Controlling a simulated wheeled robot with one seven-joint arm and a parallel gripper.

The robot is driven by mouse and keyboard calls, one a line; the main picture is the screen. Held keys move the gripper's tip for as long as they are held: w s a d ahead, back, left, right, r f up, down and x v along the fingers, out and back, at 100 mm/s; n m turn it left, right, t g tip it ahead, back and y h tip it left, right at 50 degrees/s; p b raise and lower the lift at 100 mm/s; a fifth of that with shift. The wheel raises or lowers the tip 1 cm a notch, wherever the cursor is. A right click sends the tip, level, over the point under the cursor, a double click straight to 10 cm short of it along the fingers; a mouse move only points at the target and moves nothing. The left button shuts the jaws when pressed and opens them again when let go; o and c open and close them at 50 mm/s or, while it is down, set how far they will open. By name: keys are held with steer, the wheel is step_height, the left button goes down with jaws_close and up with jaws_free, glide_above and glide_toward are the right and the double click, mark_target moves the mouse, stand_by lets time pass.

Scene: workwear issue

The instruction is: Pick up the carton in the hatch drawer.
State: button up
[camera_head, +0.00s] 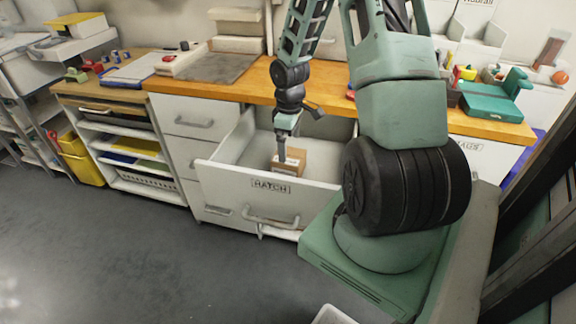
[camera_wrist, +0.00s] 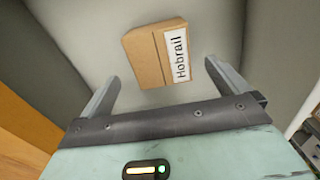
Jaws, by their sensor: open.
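The carton (camera_head: 292,160) is a small brown box lying in the open drawer marked HATCH (camera_head: 222,176). In the wrist view the carton (camera_wrist: 150,55) shows a white label reading "Hobrail" and lies on the pale drawer floor, slightly tilted in the picture. My gripper (camera_head: 281,160) reaches down into the drawer and hides part of the carton in the head view. In the wrist view my gripper (camera_wrist: 158,80) is open, and the carton lies just beyond the fingertips, in line with the gap between them. Nothing is held.
The drawer's side walls and front panel stand around my gripper. A wooden worktop (camera_head: 250,91) runs behind the drawer. A teal case (camera_head: 490,100) stands on it at the right. A yellow bin (camera_head: 82,160) stands at the left. The floor at the front left is clear.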

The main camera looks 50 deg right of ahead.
mark_target(289, 155)
step_height(289, 155, down, 8)
steer(key=shift+f, duration=0.1)
steer(key=c, duration=1)
